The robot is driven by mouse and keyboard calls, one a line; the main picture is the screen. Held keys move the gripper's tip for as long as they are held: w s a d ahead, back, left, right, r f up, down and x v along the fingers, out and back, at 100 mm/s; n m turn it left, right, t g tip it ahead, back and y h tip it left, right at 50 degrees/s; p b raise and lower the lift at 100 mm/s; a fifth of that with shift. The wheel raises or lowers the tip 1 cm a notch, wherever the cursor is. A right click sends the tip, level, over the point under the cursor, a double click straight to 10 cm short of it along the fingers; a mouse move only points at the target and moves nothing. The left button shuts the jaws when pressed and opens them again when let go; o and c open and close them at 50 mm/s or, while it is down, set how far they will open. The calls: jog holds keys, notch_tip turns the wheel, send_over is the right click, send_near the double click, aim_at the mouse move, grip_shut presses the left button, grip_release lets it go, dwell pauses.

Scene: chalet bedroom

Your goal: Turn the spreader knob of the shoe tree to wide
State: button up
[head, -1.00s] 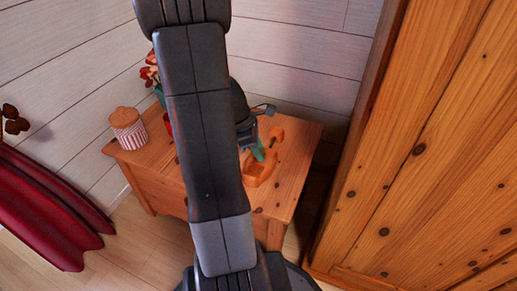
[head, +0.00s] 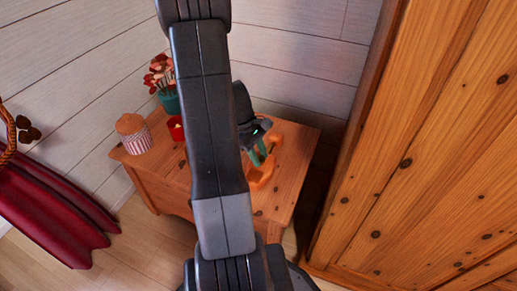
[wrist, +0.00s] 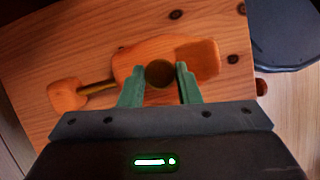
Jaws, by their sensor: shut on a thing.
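The shoe tree (wrist: 205,58) is orange wood and lies on the wooden cabinet top. In the wrist view its small block (wrist: 64,96) is at the left, joined by a brass-coloured rod (wrist: 98,88) to the larger part. The round brown spreader knob (wrist: 159,74) stands on the larger part. My gripper (wrist: 158,80) has green fingers, one on each side of the knob, shut on it. In the head view the shoe tree (head: 261,179) shows right of my arm, with the green fingers (head: 262,156) over it; the knob is hidden there.
The cabinet (head: 288,187) also holds a striped jar (head: 139,143), a red pot (head: 176,128) and flowers in a green pot (head: 169,101) at the left. A tall wooden wardrobe (head: 420,150) stands close on the right. Red cloth (head: 50,210) hangs at far left.

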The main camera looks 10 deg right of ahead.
jog(key=m+y+p, duration=0.1)
jog(key=m+p, duration=0.1)
jog(key=m+g+p, duration=0.1)
jog(key=m, duration=0.2)
jog(key=shift+w+d+r+m+y+p, duration=0.1)
jog(key=shift+d+r+m+y+p, duration=0.05)
jog(key=shift+m+y+p, duration=0.2)
jog(key=m+y+p, duration=0.1)
jog(key=m, duration=0.1)
jog(key=m+y+p, duration=0.1)
jog(key=m, duration=0.2)
jog(key=shift+d+m+g, duration=0.15)
jog(key=shift+m+g, duration=0.15)
jog(key=shift+m, duration=0.05)
jog(key=shift+y, duration=0.25)
jog(key=o, duration=1)
jog(key=shift+c, duration=0.2)
jog(key=shift+p, duration=0.3)
jog(key=p+v, duration=0.3)
jog(key=v, duration=1)
jog(key=shift+r, duration=0.3)
jog(key=shift+f, duration=0.1)
